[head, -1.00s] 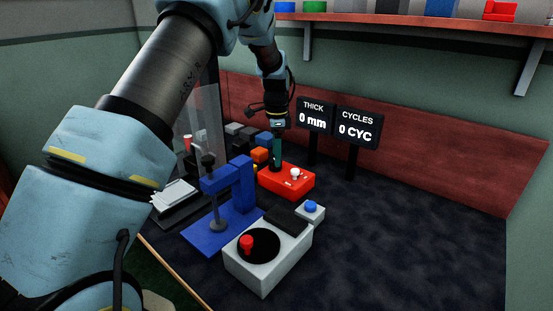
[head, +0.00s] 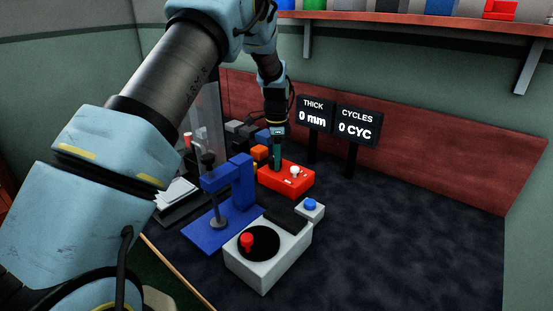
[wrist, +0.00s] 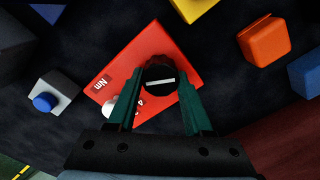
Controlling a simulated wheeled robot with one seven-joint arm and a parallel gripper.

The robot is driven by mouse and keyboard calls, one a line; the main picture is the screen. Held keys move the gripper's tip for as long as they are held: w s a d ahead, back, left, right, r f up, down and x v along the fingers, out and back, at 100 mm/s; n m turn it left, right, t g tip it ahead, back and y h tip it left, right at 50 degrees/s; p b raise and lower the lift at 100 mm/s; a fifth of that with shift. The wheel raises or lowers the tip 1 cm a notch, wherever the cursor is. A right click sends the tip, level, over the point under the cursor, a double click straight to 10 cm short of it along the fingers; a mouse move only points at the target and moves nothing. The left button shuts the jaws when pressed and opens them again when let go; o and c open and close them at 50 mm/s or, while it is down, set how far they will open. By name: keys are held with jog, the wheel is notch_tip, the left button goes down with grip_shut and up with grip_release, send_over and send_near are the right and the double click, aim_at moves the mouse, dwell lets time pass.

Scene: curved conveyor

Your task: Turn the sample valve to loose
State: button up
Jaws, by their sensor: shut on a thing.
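A red box (head: 295,181) stands on the dark table; in the wrist view, its top (wrist: 150,52) carries an "Nm" marking. A round black knob (wrist: 160,75) with a white line sits on or above it, the line running almost across the picture. I take it to be the sample valve, though no name shows. My gripper (head: 277,163) points straight down at the box's left part. In the wrist view, the green fingers of my gripper (wrist: 160,92) are shut on the knob, one on each side. In the head view the fingers hide the knob.
A white knob (head: 295,173) stands on the same box, close beside the fingers. A blue press (head: 243,185), a grey box with a red knob (head: 246,240) and a blue button (head: 310,204) stand nearer. Loose blocks lie behind left. Two display signs (head: 357,125) stand behind. Table at right is clear.

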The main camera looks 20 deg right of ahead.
grip_shut()
jog(key=shift+n, duration=0.3)
jog(key=n, duration=0.5)
jog(key=shift+w, duration=0.15)
jog(key=n, duration=0.5)
jog(key=shift+n+p, duration=0.4)
jog(key=n, duration=0.6)
jog(key=shift+w+p, duration=0.15)
jog(key=shift+p, duration=0.15)
jog(key=n, duration=0.6)
jog(key=shift+a+n+p, duration=0.15)
jog(key=shift+n+p, duration=0.15)
jog(key=shift+p, duration=0.05)
